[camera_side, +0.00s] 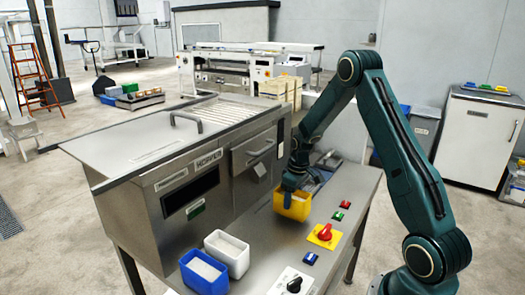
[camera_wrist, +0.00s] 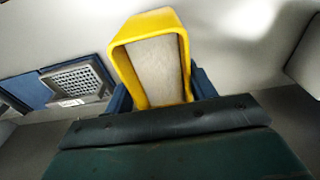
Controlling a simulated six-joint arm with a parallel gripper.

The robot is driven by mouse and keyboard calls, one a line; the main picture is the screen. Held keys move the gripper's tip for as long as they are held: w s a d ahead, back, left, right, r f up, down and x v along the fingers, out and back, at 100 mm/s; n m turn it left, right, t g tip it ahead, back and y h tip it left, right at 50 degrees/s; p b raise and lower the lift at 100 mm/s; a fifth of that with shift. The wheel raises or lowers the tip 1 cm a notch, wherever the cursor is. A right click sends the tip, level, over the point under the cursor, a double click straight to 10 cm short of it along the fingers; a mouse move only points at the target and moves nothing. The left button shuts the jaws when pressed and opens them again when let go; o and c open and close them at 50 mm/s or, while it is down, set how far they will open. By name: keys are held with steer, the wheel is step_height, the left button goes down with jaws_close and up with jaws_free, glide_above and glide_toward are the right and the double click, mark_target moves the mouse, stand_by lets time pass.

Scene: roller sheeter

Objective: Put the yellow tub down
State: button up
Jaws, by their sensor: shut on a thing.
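The yellow tub (camera_side: 292,207) is at the far part of the steel bench, close to the machine's side. It holds a pale, flat-topped filling, which shows in the wrist view, where the tub (camera_wrist: 124,38) stands out beyond my fingers. My gripper (camera_side: 293,186) is over the tub and shut on it. In the wrist view, the blue fingers of my gripper (camera_wrist: 160,92) sit on both sides of the tub. I cannot tell whether the tub's base touches the bench top.
A white tub (camera_side: 227,262) and a blue tub (camera_side: 204,277) stand at the near left of the bench (camera_side: 268,268). A red knob on a yellow plate (camera_side: 325,235), small buttons and a black knob (camera_side: 294,285) line the right side. A sheeter (camera_side: 190,165) walls the left.

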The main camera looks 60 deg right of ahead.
steer(key=shift+f, duration=1.15)
steer(key=shift+f, duration=0.15)
steer(key=o, duration=1.3)
steer(key=r, duration=0.4)
steer(key=s+r, duration=0.1)
steer(key=r, duration=0.7)
steer(key=shift+s+r, duration=0.15)
